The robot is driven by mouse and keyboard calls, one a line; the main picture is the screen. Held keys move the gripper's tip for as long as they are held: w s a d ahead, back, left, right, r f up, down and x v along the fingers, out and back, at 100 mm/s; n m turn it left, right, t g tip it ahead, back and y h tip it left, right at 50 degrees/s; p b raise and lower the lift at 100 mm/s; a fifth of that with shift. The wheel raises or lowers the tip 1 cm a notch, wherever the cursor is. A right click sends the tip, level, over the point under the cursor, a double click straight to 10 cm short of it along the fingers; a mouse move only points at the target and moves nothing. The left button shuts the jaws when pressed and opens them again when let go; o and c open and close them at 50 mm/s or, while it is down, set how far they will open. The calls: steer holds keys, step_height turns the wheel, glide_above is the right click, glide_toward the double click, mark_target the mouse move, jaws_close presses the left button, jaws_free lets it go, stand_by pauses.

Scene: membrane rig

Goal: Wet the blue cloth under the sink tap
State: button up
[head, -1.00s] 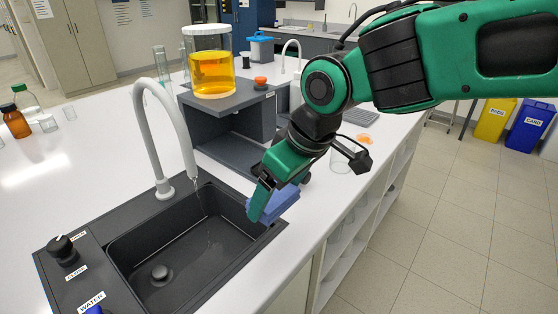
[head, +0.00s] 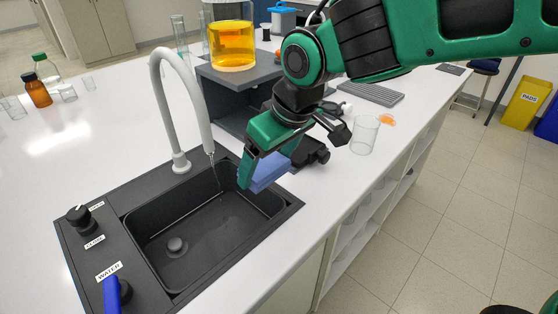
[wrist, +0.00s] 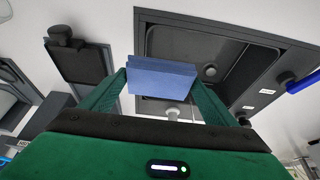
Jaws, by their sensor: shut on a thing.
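My gripper (head: 254,172) is shut on the blue cloth (head: 270,172), a folded block. It holds the cloth above the right side of the black sink (head: 235,232), to the right of the tap. In the wrist view the cloth (wrist: 160,78) sits between the two green fingers, with the sink basin beyond it. The pale tap (head: 186,100) arches over the basin. A thin clear stream (head: 216,178) falls from its spout, a little left of the cloth and apart from it. A blue lever (head: 112,292) stands by the WATER label (head: 109,271).
A grey stand (head: 240,82) bearing a jar of orange liquid (head: 232,45) is behind the sink. A clear beaker (head: 365,135) stands right of my gripper. A black knob (head: 79,218) is on the sink's left. Bottles (head: 38,91) stand far left; the left counter is mostly clear.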

mark_target(282, 170)
steer(key=shift+w+a+f, duration=0.25)
steer(key=shift+w+a, duration=0.05)
steer(key=shift+a, duration=1)
steer(key=shift+w+a+f, duration=0.3)
steer(key=shift+w+a, duration=0.05)
steer(key=shift+a, duration=1)
steer(key=shift+w+a+f, duration=0.25)
steer(key=shift+w+a, duration=0.05)
steer(key=shift+a, duration=1)
steer(key=shift+s+d, duration=0.3)
steer(key=shift+d, duration=1)
steer(key=shift+s+d, duration=0.35)
steer(key=shift+d, duration=0.95)
steer(key=shift+s+d, duration=0.3)
steer(key=shift+d, duration=1)
steer(key=shift+s+d+r, duration=0.25)
steer(key=shift+d+r, duration=0.65)
steer(key=shift+d, duration=0.15)
steer(key=shift+s+d+r, duration=0.2)
steer(key=shift+d+r, duration=0.65)
steer(key=shift+d, duration=0.2)
steer(key=shift+s+d+r, duration=0.15)
steer(key=shift+d+r, duration=0.1)
steer(key=shift+d, duration=0.1)
